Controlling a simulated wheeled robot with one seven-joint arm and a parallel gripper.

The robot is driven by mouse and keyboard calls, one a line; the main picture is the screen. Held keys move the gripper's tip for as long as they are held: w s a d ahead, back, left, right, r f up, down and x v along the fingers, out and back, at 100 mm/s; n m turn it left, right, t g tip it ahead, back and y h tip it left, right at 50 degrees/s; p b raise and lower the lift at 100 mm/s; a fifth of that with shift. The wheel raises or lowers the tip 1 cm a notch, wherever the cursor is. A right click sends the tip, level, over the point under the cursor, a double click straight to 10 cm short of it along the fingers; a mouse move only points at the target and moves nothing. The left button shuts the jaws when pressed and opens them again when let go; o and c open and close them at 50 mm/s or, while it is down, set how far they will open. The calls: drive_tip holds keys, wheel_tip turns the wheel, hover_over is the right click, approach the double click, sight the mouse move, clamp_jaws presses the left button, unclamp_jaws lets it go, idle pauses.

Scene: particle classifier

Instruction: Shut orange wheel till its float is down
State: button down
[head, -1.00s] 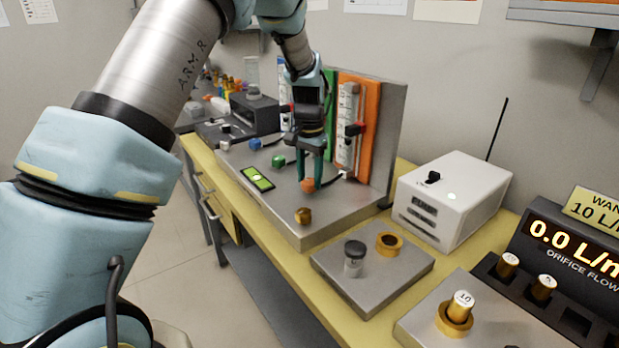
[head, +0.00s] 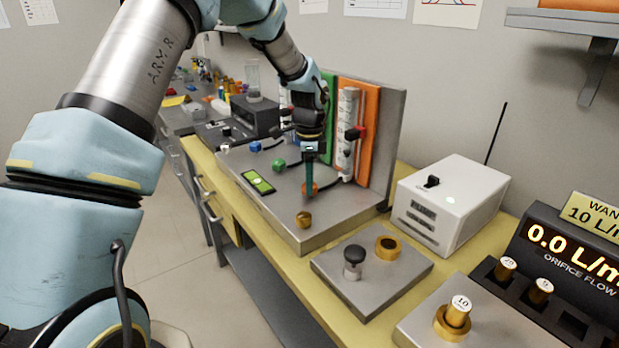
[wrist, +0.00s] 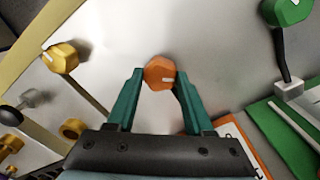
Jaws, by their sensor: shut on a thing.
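The orange wheel (head: 310,188) sits on the grey metal plate below the orange panel (head: 371,122). In the wrist view the orange wheel (wrist: 160,71) is a faceted knob with a white mark, between the two teal fingers. My gripper (head: 308,183) points down over it and is shut on it; the gripper also shows in the wrist view (wrist: 157,77). I cannot make out the float's height in the tube.
The green wheel (head: 279,165) and blue wheel (head: 255,146) are farther back on the plate. A brass knob (head: 304,219) is nearer. A white box (head: 450,205) with an antenna stands to the right. The display (head: 575,245) reads 0.0.

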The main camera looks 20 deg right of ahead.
drive_tip(key=m+p, duration=0.2)
drive_tip(key=m, duration=0.3)
drive_tip(key=shift+r+m, duration=0.15)
drive_tip(key=shift+m, duration=0.15)
drive_tip(key=shift+d+m+p, duration=0.1)
drive_tip(key=shift+m+p, duration=0.95)
drive_tip(key=shift+m, duration=1.15)
drive_tip(key=shift+c, duration=1.4)
unclamp_jaws()
wheel_tip(320, 180, up, 11)
drive_tip(key=b, duration=0.2)
drive_tip(key=shift+f+b, duration=0.2)
drive_tip(key=shift+b, duration=0.1)
